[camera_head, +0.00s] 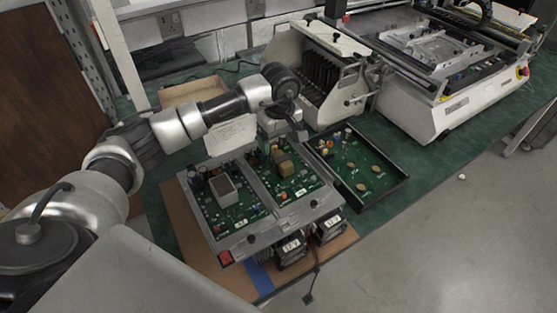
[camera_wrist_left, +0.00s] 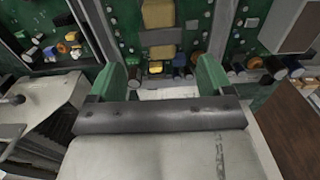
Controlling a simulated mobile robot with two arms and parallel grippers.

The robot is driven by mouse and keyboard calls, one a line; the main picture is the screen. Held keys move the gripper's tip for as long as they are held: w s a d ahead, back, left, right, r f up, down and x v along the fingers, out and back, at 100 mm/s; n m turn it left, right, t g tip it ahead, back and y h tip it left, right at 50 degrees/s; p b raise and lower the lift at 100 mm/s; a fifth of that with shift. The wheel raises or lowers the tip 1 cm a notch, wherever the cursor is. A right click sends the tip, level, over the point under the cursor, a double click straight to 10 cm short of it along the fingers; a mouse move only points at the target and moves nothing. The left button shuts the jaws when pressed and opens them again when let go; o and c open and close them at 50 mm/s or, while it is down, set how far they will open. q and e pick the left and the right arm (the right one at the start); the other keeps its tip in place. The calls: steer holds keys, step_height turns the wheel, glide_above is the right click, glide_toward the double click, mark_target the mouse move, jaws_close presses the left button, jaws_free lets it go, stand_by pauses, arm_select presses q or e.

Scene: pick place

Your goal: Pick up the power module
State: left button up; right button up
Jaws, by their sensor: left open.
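A metal-framed unit with two green circuit boards, which I take to be the power module (camera_head: 263,188), lies on the bench; boards also fill the top of the left wrist view. One board carries a grey box (camera_head: 224,187), the other a tan block (camera_head: 284,163), which also shows in the left wrist view (camera_wrist_left: 158,14). My left gripper (camera_head: 280,124) is over the unit's far edge, partly hidden by its wrist. In the left wrist view its two green-padded fingers (camera_wrist_left: 168,76) are spread apart, with nothing visibly held between them. My right gripper is not in view.
A black tray with a green board (camera_head: 357,168) lies to the right of the unit. Behind stand a white slotted rack (camera_head: 318,75), a large white machine (camera_head: 440,75) and an open cardboard box (camera_head: 192,91). Green bench surface is bare at the right.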

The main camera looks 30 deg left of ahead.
mark_target(279, 153)
arm_select(q)
steer(key=f+p, duration=0.1)
steer(key=f, duration=0.3)
steer(key=shift+s+f+p, duration=0.1)
steer(key=shift+s+p, duration=0.1)
steer(key=shift+p, duration=0.15)
steer(key=shift+a+f, duration=0.1)
steer(key=shift+f, duration=0.5)
steer(key=c, duration=0.6)
jaws_close()
steer(key=shift+w+r, duration=0.1)
steer(key=shift+w, duration=0.05)
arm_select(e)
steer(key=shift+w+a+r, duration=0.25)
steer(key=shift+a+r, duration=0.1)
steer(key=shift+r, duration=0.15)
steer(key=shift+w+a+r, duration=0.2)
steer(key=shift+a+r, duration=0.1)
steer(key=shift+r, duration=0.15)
